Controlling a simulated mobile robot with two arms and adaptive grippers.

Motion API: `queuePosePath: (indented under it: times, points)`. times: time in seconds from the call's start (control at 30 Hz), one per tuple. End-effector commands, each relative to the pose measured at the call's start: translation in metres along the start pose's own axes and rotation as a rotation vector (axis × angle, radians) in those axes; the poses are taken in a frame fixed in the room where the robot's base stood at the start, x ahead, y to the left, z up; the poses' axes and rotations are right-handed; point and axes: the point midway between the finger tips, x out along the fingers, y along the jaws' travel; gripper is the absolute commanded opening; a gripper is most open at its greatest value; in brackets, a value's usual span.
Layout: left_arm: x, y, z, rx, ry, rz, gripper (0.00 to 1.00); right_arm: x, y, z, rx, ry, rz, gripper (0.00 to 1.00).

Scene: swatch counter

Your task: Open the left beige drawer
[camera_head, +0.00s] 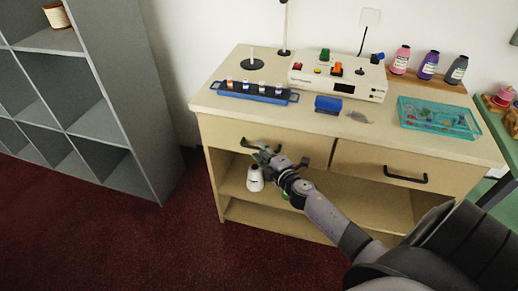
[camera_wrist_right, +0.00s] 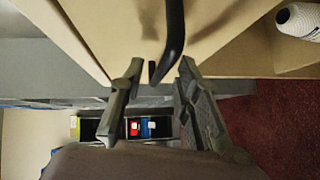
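The left beige drawer (camera_head: 222,132) is under the counter top and looks shut. Its black bar handle (camera_head: 246,145) is partly hidden by my right gripper. My right gripper (camera_head: 266,153) is in front of this drawer, at the handle. In the right wrist view my right gripper (camera_wrist_right: 160,72) has its two fingers apart, with the black handle (camera_wrist_right: 174,35) reaching between the fingertips. The fingers do not look closed on it; contact is unclear. The beige drawer front (camera_wrist_right: 105,30) lies just beyond. My left gripper is not in view.
The right drawer (camera_head: 360,160) has its own black handle. A white thread cone (camera_head: 255,180) stands on the shelf below the gripper. The counter holds a spool rack (camera_head: 250,95), a white device (camera_head: 335,78) and a teal tray (camera_head: 438,128). Red carpet is clear at front left.

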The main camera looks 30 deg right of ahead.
Motion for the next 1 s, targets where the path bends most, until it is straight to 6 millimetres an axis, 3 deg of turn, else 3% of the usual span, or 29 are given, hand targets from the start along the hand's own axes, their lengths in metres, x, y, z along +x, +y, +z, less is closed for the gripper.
queuePosePath:
  times: [0.2,0.53,1.0]
  points:
    - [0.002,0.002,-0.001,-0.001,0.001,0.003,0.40,0.019,0.000,0.000,0.001,0.000,0.000,0.30]
    - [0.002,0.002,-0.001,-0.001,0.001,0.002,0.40,0.021,0.000,0.000,0.001,0.000,-0.001,0.30]
    - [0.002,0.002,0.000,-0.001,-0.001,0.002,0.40,0.021,0.000,0.000,0.001,0.000,-0.001,0.00]
